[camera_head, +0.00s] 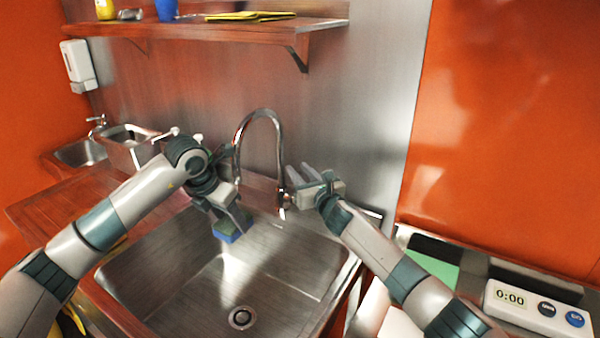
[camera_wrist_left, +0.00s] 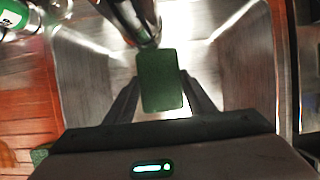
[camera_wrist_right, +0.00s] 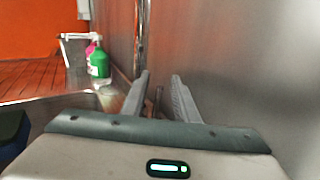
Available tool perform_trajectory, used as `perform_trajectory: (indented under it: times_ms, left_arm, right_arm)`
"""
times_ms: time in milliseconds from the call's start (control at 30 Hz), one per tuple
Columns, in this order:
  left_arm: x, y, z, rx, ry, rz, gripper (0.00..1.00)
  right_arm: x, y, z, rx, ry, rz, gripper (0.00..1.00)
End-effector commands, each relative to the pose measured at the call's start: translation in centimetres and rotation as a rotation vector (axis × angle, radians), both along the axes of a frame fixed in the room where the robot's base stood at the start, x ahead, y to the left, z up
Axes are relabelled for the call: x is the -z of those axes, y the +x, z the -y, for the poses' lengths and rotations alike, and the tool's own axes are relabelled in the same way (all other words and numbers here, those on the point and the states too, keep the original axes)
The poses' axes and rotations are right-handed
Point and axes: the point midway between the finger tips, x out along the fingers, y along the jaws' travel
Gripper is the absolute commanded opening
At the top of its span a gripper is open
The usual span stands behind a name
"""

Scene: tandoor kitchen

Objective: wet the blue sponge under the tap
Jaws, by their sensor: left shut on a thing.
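The blue sponge (camera_head: 228,232), with a green top face, is in my left gripper (camera_head: 232,216), over the sink (camera_head: 180,285). In the left wrist view the sponge's green face (camera_wrist_left: 162,80) lies between the two fingers. The curved metal tap (camera_head: 262,113) rises behind the sink, and its spout (camera_wrist_left: 140,25) comes down close to the sponge's far edge. I cannot make out clear running water. My right gripper (camera_head: 298,175) is beside the tap's base, fingers apart around or near the tap's lever; whether they touch it I cannot tell.
A shelf (camera_head: 200,28) runs along the wall above. A green bottle (camera_wrist_right: 98,65) stands left of the tap. A timer (camera_head: 535,305) and a green board (camera_head: 435,262) are at the right. The sink's bottom around the drain (camera_head: 241,317) is clear.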

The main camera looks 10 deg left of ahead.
Motion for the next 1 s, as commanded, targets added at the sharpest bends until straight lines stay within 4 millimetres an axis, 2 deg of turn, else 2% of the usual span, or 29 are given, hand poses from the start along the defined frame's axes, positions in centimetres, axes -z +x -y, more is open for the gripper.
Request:
perform_trajectory:
  times_ms: [233,333,367,1000]
  left_arm:
    - [0.00,0.01,0.00,0.000,0.000,0.000,0.32]
    - [0.00,0.01,0.00,0.000,0.000,0.000,0.32]
    - [0.00,0.01,0.00,0.000,0.000,0.000,0.32]
    - [0.00,0.01,0.00,0.000,0.000,0.000,0.32]
  right_arm:
    - [-0.01,0.03,0.02,0.000,0.000,0.000,0.27]
    - [0.00,0.02,0.02,0.000,0.000,0.000,0.03]
    - [0.00,0.02,0.02,0.000,0.000,0.000,0.00]
    - [0.01,0.02,0.04,0.001,0.000,0.000,0.00]
